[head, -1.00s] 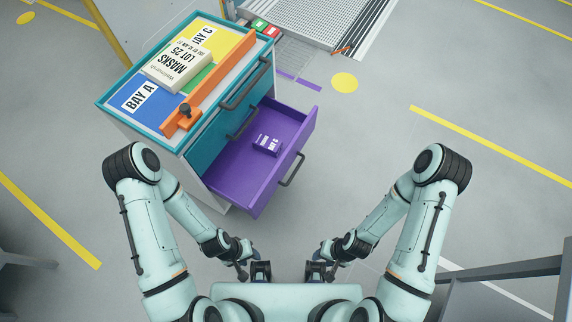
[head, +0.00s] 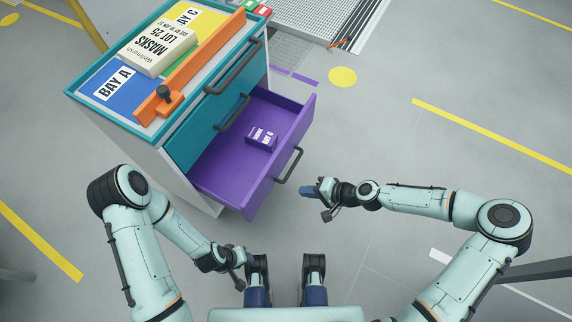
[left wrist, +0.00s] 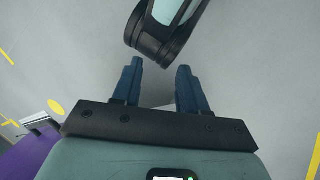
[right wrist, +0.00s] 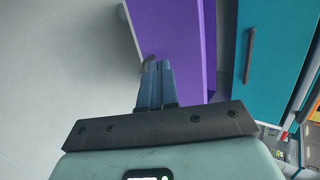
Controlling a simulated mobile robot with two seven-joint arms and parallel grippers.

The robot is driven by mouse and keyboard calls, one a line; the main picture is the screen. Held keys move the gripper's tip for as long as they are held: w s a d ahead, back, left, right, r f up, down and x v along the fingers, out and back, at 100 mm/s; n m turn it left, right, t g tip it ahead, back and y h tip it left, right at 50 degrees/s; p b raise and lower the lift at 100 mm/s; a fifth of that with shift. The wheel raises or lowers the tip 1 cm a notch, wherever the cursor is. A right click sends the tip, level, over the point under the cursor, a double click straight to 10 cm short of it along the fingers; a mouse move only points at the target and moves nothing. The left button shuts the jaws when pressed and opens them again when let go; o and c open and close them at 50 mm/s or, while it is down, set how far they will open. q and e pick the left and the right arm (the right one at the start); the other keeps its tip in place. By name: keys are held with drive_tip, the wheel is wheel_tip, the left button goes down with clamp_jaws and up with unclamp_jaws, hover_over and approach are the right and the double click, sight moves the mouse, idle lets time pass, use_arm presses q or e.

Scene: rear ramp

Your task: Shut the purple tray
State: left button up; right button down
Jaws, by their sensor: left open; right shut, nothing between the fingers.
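The purple tray (head: 262,192) is a drawer pulled out from the lower front of the teal cabinet. It has a dark bar handle (head: 290,165) on its front, and a small purple box (head: 261,138) lies inside. My right gripper (head: 304,191) is shut and empty, just outside the tray front, near the lower end of the handle. In the right wrist view its fingertips (right wrist: 157,64) overlap the tray front (right wrist: 185,35); I cannot tell whether they touch. My left gripper (left wrist: 158,75) is open and empty, held low near my body, away from the tray.
The teal cabinet's upper drawer (head: 207,125) is shut. On its top lie a masks box (head: 158,50), an orange bar (head: 200,62) and coloured bay areas. A metal ramp (head: 325,18) lies behind. The floor right of the tray is clear.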

drive_tip(key=t+b, duration=0.2)
drive_tip(key=b, duration=0.1)
approach(278, 157)
drive_tip(key=shift+y, duration=0.3)
drive_tip(key=b+x, duration=0.1)
drive_tip(key=x, duration=0.1)
drive_tip(key=b+x, duration=0.2)
drive_tip(key=x, duration=0.1)
drive_tip(key=shift+f, duration=0.35)
drive_tip(key=shift+w+a, duration=0.3)
drive_tip(key=shift+a, duration=0.05)
use_arm(q)
drive_tip(key=w+a+f+t, duration=0.1)
drive_tip(key=w+a+f, duration=0.1)
drive_tip(key=w+f, duration=0.1)
drive_tip(key=w+a+f+t+y, duration=0.1)
drive_tip(key=w+f, duration=0.3)
drive_tip(key=f, duration=0.1)
drive_tip(key=shift+w+a+f+n, duration=0.2)
drive_tip(key=shift+a+n, duration=0.1)
drive_tip(key=shift+a, duration=0.1)
